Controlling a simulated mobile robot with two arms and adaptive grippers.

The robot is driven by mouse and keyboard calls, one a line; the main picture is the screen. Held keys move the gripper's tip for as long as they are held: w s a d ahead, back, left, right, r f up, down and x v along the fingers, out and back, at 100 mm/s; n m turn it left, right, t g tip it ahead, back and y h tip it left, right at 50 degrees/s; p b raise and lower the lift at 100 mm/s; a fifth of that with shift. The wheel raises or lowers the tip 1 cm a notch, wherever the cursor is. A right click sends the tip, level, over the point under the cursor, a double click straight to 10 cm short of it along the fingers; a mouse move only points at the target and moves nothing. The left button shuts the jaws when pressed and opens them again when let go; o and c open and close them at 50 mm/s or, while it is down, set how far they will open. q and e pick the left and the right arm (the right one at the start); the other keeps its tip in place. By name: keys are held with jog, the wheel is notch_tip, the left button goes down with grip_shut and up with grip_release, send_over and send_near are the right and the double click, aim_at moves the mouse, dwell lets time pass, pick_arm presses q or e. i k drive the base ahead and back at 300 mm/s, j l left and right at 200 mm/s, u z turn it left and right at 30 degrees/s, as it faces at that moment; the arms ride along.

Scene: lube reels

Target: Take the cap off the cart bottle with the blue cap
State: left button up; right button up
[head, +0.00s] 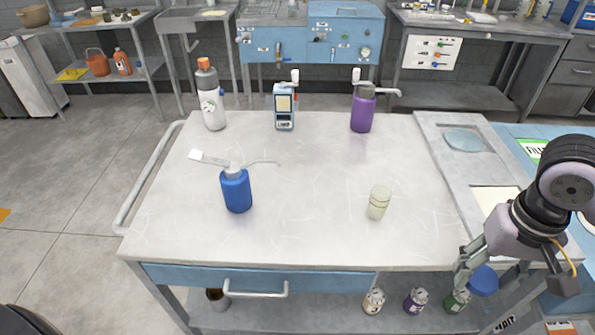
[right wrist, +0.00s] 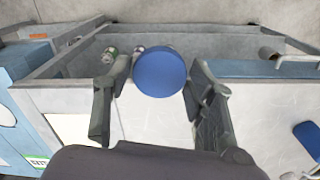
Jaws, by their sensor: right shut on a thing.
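My right gripper (head: 474,272) is at the cart's front right corner, low beside the top's edge. It is shut on a round blue cap (head: 483,281). In the right wrist view the blue cap (right wrist: 160,72) sits between the two fingers of the gripper (right wrist: 158,82), its flat top facing the camera. I cannot make out a bottle body under the cap in either view. Small bottles stand on the cart's lower shelf, one with a green label (head: 456,302) close to the cap. My left gripper is not in view.
A handrail (head: 145,180) runs along the left.

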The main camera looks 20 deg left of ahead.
aim_at(381, 196)
jog(key=u, duration=0.4)
jog(key=i+l+u, duration=0.1)
jog(key=u, duration=0.35)
jog(key=l+u, duration=0.15)
jog(key=u, duration=0.25)
jog(key=i+u, duration=0.2)
jog(key=i, duration=0.3)
